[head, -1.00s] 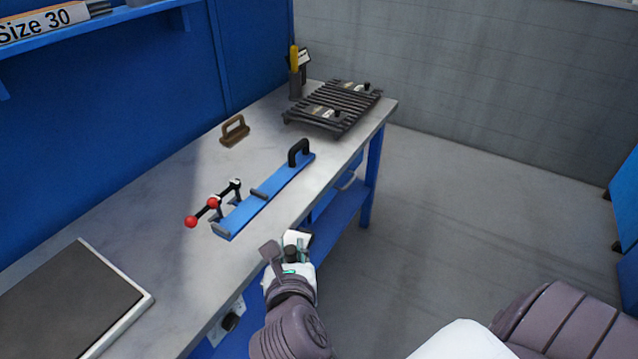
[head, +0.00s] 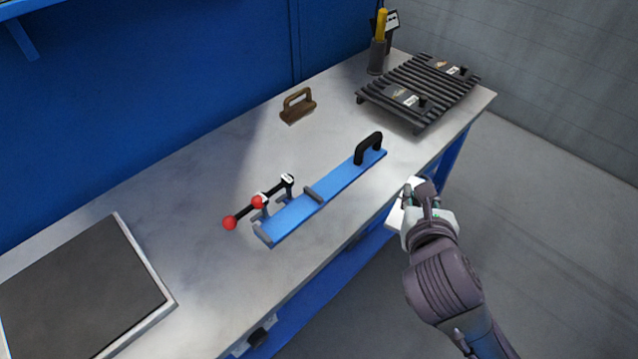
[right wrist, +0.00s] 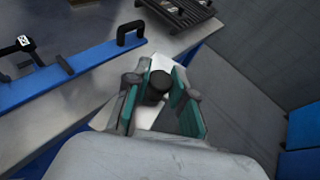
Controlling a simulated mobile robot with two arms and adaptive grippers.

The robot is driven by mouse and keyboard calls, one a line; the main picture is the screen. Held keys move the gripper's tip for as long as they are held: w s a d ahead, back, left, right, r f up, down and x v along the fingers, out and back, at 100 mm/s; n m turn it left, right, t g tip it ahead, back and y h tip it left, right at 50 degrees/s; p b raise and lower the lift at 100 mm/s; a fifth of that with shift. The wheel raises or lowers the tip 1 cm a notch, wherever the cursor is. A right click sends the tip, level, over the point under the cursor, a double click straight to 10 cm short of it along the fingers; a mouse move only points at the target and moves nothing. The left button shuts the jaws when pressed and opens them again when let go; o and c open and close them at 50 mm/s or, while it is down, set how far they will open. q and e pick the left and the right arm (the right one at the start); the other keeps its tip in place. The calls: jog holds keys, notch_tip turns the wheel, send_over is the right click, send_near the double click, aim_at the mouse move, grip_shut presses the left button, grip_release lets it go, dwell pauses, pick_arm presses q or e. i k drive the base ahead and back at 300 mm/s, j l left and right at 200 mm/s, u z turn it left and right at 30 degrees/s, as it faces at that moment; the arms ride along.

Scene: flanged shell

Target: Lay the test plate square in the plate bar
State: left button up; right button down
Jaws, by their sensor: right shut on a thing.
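The plate bar (head: 335,192) is a long blue bar on the workbench, with a black handle at its far right end and dark cross stops. Two clamp levers with red balls (head: 230,223) stand at its left end. I see no plate on it. My right gripper (head: 420,192) is shut on the dark knob (right wrist: 155,90) of a pale plate, apparently the test plate (head: 396,218). It holds the plate off the bench's front edge, right of the bar and apart from it. The plate (right wrist: 145,118) is partly hidden by the fingers. My left gripper is not in view.
The grey workbench (head: 205,185) has clear room around the bar. A brown handled block (head: 298,107) lies behind it. A dark slatted rack (head: 425,88) with labelled, knobbed pieces and a holder with a yellow tool (head: 380,40) stand far right. A dark flat slab (head: 80,290) lies near left.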

aim_at(289, 217)
jog(key=k+j+u, duration=0.1)
jog(key=j+u, duration=0.65)
jog(key=k+j, duration=0.05)
jog(key=j, duration=0.05)
